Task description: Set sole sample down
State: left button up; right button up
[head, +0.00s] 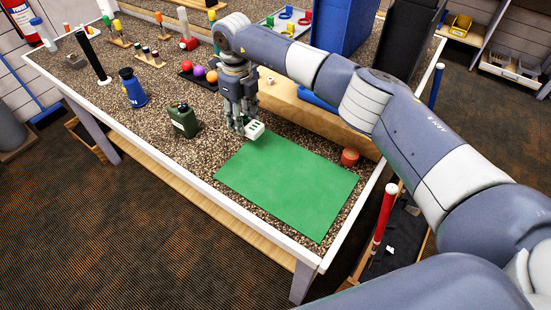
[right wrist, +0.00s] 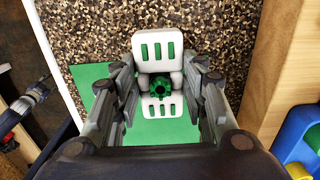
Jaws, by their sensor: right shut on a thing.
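The sole sample (head: 255,130) is a small white block with green slots. My right gripper (head: 240,124) points down and is shut on it. In the right wrist view the sample (right wrist: 159,50) sits between the fingers (right wrist: 160,95), with a white slotted plate at each end and a green knob-like middle. The sample is over the far left corner of the green mat (head: 290,190); I cannot tell whether it touches the mat. The mat (right wrist: 160,132) also shows below the sample in the right wrist view. My left gripper is not in view.
Coloured balls (head: 199,71) sit in a dark tray behind. A reddish round piece (head: 349,157) lies at the mat's right corner. Most of the mat is clear.

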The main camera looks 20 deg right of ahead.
jog(key=p, duration=0.6)
send_over(274, 169)
jog(key=shift+w+a+f, duration=0.1)
jog(key=shift+w+f, duration=0.15)
jog(key=shift+f, duration=0.35)
jog(key=f, duration=0.1)
jog(key=f+p, duration=0.1)
jog(key=shift+s+f+p, duration=0.3)
jog(key=shift+s+f, duration=0.05)
jog(key=shift+f, duration=0.5)
jog(key=shift+f, duration=0.15)
jog(key=o, duration=1.1)
